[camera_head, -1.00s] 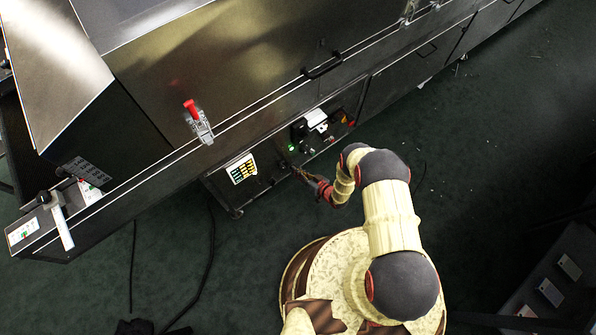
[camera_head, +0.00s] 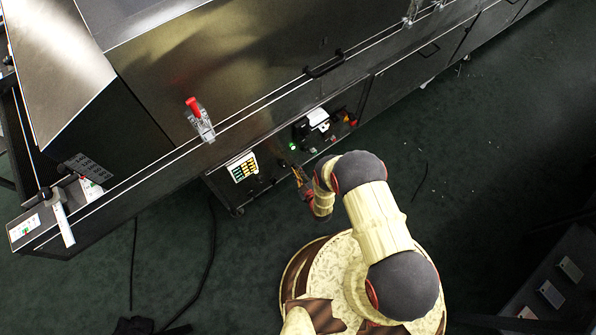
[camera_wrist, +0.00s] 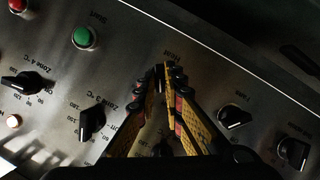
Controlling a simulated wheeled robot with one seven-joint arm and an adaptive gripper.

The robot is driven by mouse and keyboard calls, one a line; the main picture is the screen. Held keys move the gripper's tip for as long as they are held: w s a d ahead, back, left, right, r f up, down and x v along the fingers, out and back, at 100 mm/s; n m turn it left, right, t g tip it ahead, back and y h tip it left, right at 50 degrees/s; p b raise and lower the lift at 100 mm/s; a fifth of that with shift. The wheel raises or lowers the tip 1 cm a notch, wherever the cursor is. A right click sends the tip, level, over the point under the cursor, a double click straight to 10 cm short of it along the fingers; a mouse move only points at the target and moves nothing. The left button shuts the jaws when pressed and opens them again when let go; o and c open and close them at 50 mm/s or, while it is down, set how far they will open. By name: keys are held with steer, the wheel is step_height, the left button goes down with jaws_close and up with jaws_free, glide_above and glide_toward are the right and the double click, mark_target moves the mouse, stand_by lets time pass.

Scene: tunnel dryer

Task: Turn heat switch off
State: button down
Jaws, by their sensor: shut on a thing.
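The heat switch is mostly hidden between my fingertips in the wrist view; a label reading like "Heat" shows upside down just above them. My gripper (camera_wrist: 163,75) is shut on this switch at the metal control panel (camera_wrist: 200,40). In the head view my gripper (camera_head: 294,166) reaches the panel on the side of the dryer (camera_head: 240,70), below the white line. The switch itself cannot be made out in the head view, so its exact position is unclear.
Around my fingers are the black Zone 3 knob (camera_wrist: 92,122), the Zone 4 knob (camera_wrist: 22,82), a green Start button (camera_wrist: 84,37), a red button (camera_wrist: 17,5) and two black knobs on the right (camera_wrist: 234,117). Open dark floor (camera_head: 450,200) lies to the right.

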steer(key=shift+w+a+n+t+h, duration=0.15)
steer(key=shift+n+t+h, duration=0.15)
steer(key=shift+n, duration=0.3)
steer(key=shift+r, duration=0.1)
steer(key=c, duration=2)
jaws_free()
steer(key=shift+o, duration=0.5)
steer(key=v, duration=0.7)
steer(key=shift+s, duration=0.3)
